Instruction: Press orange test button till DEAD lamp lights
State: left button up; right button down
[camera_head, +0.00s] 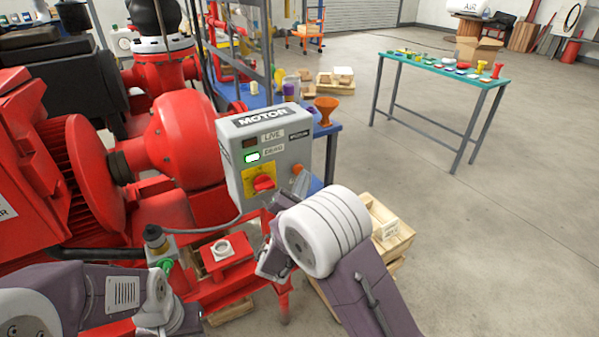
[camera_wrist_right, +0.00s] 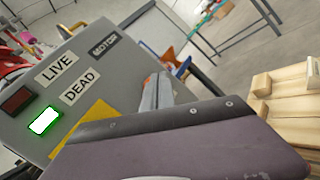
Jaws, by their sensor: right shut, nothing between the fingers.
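The grey motor box (camera_head: 240,190) stands by the red pump. It has LIVE and DEAD labels and a red rotary switch (camera_head: 264,183) on a yellow plate. The DEAD lamp (camera_head: 252,156) is lit bright white-green; the LIVE lamp (camera_head: 222,143) is dark. Both lamps also show in the right wrist view, DEAD (camera_wrist_right: 44,121) lit and LIVE (camera_wrist_right: 16,99) dark. The orange test button (camera_head: 297,168) shows at the box's right side. My right gripper (camera_head: 300,180) is shut and empty, its tip at the button; contact cannot be made out. My left gripper is out of view.
A blue bench (camera_head: 328,130) with an orange funnel (camera_head: 326,108) stands behind the box. A wooden crate (camera_head: 392,240) sits on the floor right of my right arm. A green-topped table (camera_head: 430,62) stands farther back. The floor at right is clear.

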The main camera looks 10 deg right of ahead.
jog(key=shift+s+d, duration=0.15)
jog(key=shift+s, duration=0.3)
jog(key=s, duration=0.1)
jog(key=s+d+b, duration=0.1)
jog(key=s, duration=0.2)
jog(key=shift+s+d, duration=0.35)
dwell(0.4)
